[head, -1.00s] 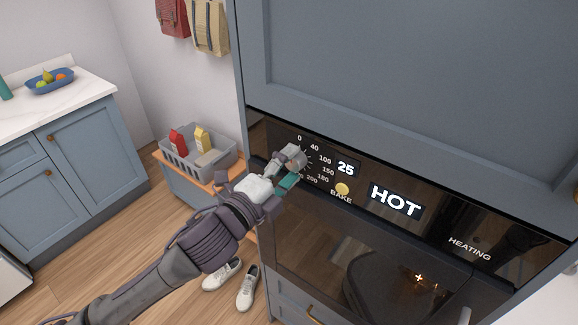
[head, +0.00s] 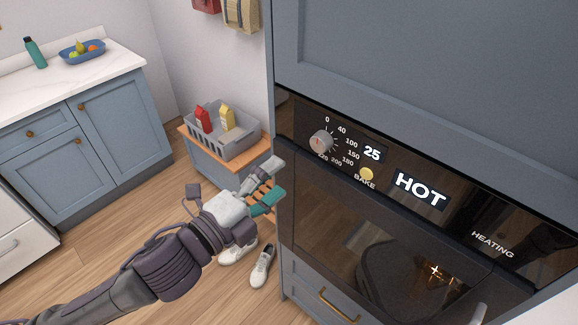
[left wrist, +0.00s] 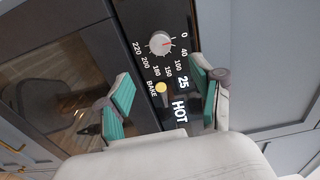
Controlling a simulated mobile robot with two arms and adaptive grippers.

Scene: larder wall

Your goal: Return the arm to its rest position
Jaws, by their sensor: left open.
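My left gripper (head: 266,184) is open and empty, with teal finger pads. In the head view it is in front of the low bench, left of the oven and apart from the oven dial (head: 321,141). In the left wrist view the two fingers of my left gripper (left wrist: 163,98) are spread wide, with the oven panel beyond them. The grey dial (left wrist: 161,43) shows there too, clear of the fingers. The panel reads 25, HOT and HEATING, and a yellow button (head: 366,174) sits above the word BAKE. My right gripper is not in view.
The built-in oven (head: 400,235) stands close on the right. A wooden-topped bench (head: 196,140) holds a grey crate (head: 236,146) with a red and a yellow carton. White shoes (head: 262,266) lie on the floor below. A counter (head: 90,85) with a fruit bowl (head: 82,51) is at the left.

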